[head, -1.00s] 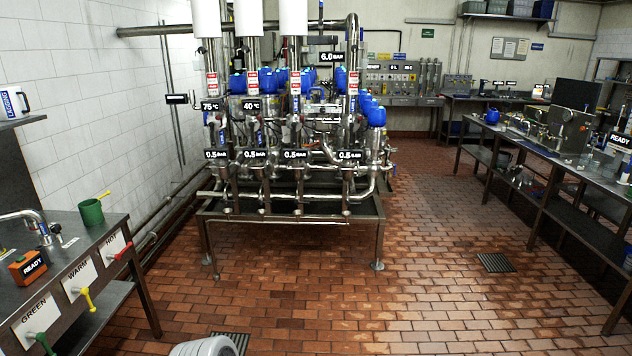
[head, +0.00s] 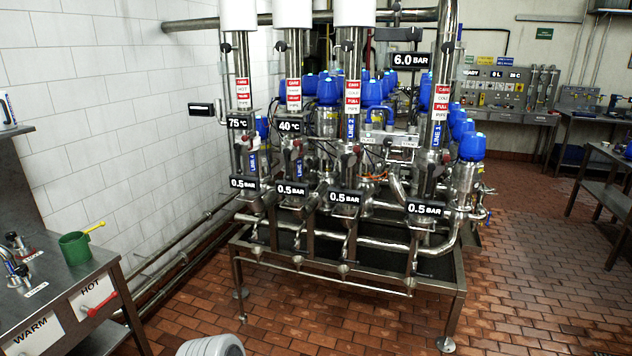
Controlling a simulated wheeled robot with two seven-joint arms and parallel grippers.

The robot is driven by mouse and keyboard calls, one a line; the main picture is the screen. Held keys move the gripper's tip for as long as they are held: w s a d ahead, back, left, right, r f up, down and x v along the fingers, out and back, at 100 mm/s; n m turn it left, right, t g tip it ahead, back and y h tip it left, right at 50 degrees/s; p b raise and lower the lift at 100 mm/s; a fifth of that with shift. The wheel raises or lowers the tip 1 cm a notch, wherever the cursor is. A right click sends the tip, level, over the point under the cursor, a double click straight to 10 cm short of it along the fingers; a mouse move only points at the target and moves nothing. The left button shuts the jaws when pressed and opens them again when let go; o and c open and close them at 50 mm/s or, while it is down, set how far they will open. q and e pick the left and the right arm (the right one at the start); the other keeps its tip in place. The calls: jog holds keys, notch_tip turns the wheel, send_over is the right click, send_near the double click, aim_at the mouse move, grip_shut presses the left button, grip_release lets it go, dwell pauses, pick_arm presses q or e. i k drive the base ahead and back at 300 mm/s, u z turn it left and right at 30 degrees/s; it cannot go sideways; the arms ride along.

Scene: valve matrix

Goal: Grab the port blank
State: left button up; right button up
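I cannot make out a port blank in the head view; any such part is too small or hidden among the pipework. The valve matrix (head: 345,200) stands ahead on a steel frame, with blue-topped valves (head: 472,147), vertical pipes and pressure signs reading 0.5 BAR (head: 426,208).
A steel bench (head: 62,275) at the left holds a green jug (head: 75,248) with a yellow handle; WARM and HOT labels are on its front. A control panel (head: 497,90) stands at the back wall. Tiled floor (head: 530,270) is open at the right.

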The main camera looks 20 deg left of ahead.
aim_at(22, 245)
jog(key=u, duration=0.65)
jog(key=i, duration=1.45)
jog(key=u, duration=2.2)
jog(key=i, duration=0.9)
jog(key=u, duration=0.7)
